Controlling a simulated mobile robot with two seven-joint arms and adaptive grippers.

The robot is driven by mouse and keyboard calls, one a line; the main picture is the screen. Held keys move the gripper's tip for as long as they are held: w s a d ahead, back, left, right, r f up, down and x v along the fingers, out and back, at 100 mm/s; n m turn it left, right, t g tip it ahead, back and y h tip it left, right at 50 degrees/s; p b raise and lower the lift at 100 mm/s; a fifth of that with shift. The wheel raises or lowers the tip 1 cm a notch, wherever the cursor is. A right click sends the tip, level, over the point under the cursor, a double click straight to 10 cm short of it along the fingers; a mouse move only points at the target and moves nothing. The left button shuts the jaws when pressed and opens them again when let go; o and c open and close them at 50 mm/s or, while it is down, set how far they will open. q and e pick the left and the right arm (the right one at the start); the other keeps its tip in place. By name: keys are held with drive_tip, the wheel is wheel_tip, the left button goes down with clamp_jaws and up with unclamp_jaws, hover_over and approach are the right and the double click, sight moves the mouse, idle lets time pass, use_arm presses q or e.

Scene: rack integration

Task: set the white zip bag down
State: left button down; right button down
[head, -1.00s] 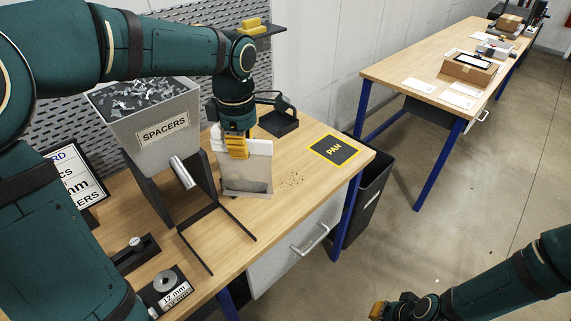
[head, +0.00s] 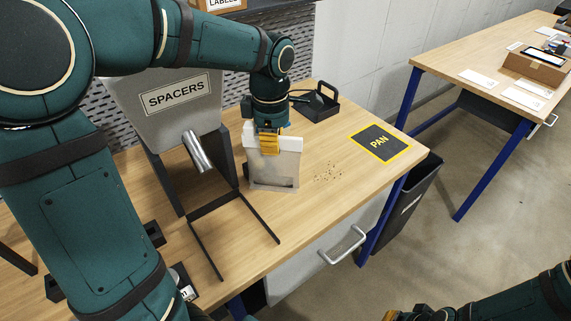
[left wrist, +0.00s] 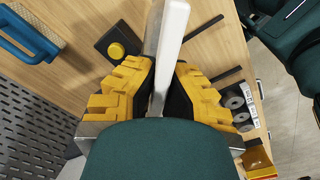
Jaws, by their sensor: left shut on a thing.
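The white zip bag (head: 274,168) is upright at the workbench top, with a white top band and a see-through lower part. My left gripper (head: 268,143) is shut on the top band of the bag from above. In the left wrist view the yellow fingers (left wrist: 160,85) close on both sides of the white band (left wrist: 172,35). The bag's bottom is at or very near the wood; I cannot tell if it touches. My right gripper (head: 392,316) is at the bottom edge of the head view, mostly cut off, so its jaws are unclear.
The grey SPACERS hopper (head: 172,100) with a metal spout stands left of the bag, a black frame (head: 228,232) before it. Small bits (head: 328,172) lie to the right, near the PAN mat (head: 380,142). A black holder (head: 316,104) stands behind.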

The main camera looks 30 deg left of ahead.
sight(273, 162)
use_arm(q)
drive_tip(key=shift+f+b, duration=0.65)
drive_tip(key=shift+f, duration=2.35)
drive_tip(key=shift+f, duration=0.2)
drive_tip(key=c, duration=1.1)
unclamp_jaws()
drive_tip(key=shift+c, duration=0.2)
drive_tip(key=shift+r, duration=0.1)
drive_tip(key=shift+r, duration=0.1)
